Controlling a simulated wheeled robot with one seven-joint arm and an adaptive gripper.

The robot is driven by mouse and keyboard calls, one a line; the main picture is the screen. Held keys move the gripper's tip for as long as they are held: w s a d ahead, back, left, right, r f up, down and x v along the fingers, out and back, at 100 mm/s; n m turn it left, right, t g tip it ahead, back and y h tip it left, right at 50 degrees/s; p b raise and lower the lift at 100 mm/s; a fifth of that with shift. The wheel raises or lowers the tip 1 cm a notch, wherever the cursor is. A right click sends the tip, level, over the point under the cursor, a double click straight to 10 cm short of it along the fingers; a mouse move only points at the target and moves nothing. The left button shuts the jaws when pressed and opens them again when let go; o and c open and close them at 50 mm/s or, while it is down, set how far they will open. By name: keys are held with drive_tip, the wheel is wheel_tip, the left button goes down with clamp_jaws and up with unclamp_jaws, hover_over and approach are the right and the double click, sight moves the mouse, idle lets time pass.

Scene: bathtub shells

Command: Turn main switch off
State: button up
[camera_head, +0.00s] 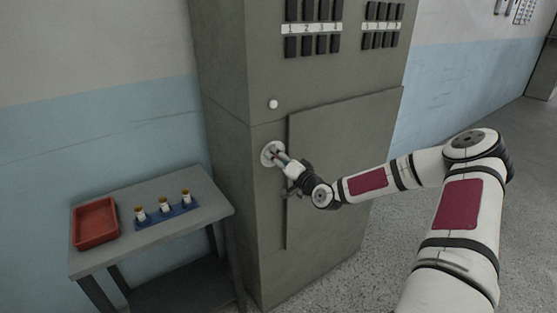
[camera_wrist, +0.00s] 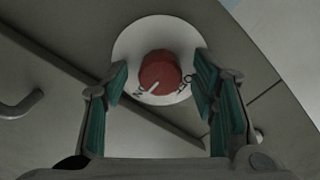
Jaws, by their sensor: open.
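The main switch is a round red knob (camera_wrist: 160,69) on a white disc (camera_wrist: 130,42) fixed to the grey cabinet. A white mark on the knob points to the lower left, toward the "ON" lettering. The "OFF" lettering is at the disc's right, partly covered by a finger. My gripper (camera_head: 279,156) is at the switch in the head view, hiding most of it. In the wrist view the gripper is open, with one green-padded finger on each side of the knob and gaps between them.
The grey cabinet (camera_head: 222,60) has a raised door (camera_head: 345,130) right of the switch and a white button (camera_head: 273,104) above it. A hooked handle (camera_wrist: 20,106) sits nearby. A table (camera_head: 160,187) at left holds a red tray (camera_head: 96,222) and a blue rack (camera_head: 166,219). The floor at right is clear.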

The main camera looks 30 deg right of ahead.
drive_tip(key=c, duration=1.1)
drive_tip(key=shift+c, duration=0.2)
drive_tip(key=shift+n, duration=0.4)
drive_tip(key=n+p, duration=0.3)
drive_tip(key=n, duration=1)
drive_tip(key=shift+n, duration=0.3)
drive_tip(key=shift+d+n+p, duration=0.1)
drive_tip(key=shift+n+p, duration=0.25)
drive_tip(key=shift+n, duration=1.45)
